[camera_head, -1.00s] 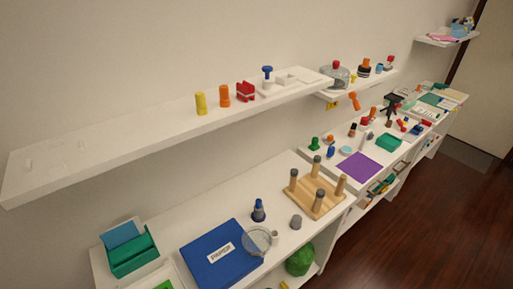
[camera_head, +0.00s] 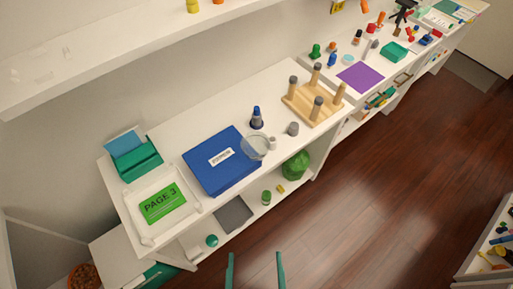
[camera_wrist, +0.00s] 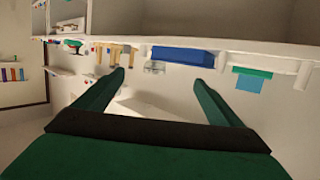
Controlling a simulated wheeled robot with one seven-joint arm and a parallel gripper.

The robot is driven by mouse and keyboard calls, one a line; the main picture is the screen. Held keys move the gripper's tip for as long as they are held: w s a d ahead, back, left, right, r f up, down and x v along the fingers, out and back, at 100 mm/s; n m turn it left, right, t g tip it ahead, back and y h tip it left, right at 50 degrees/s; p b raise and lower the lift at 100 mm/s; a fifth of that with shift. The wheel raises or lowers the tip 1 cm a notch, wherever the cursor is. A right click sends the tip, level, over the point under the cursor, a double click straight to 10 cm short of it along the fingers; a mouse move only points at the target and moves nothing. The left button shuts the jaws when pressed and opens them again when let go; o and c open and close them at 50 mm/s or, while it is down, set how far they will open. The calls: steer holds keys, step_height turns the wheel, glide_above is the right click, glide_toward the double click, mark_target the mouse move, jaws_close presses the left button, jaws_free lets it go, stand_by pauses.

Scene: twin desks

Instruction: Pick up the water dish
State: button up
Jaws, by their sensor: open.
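No dish in view is clearly marked as the water dish. A clear round glass dish (camera_head: 256,146) sits by the right edge of the blue box on the white desk. A small pale blue disc (camera_head: 348,60) lies on the farther desk; I cannot tell whether it is a dish. A bowl of brown bits (camera_head: 84,277) is partly cut off at the lower left. My gripper (camera_head: 255,256) has two green fingers, apart and empty, low in the head view in front of the desk. The wrist view also shows the open fingers (camera_wrist: 158,77), with the clear dish (camera_wrist: 155,67) beyond them.
The desk also holds a blue box (camera_head: 215,172), a dark blue bottle (camera_head: 256,118), a grey cup (camera_head: 293,129), a peg board (camera_head: 302,108) and a green page tray (camera_head: 163,203). A shelf (camera_head: 100,58) hangs above. The wooden floor (camera_head: 370,190) is clear at the right.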

steer(key=shift+o, duration=0.4)
steer(key=shift+w, duration=0.1)
steer(key=m+g+h, duration=0.2)
steer(key=h, duration=0.1)
glide_toward(258, 139)
steer(key=x, duration=0.4)
steer(key=shift+w+d+r, duration=0.1)
steer(key=shift+w+d, duration=0.05)
steer(key=shift+w, duration=0.15)
steer(key=x, duration=0.4)
steer(key=shift+w, duration=0.3)
steer(key=shift+w+f, duration=0.2)
steer(key=shift+f, duration=0.05)
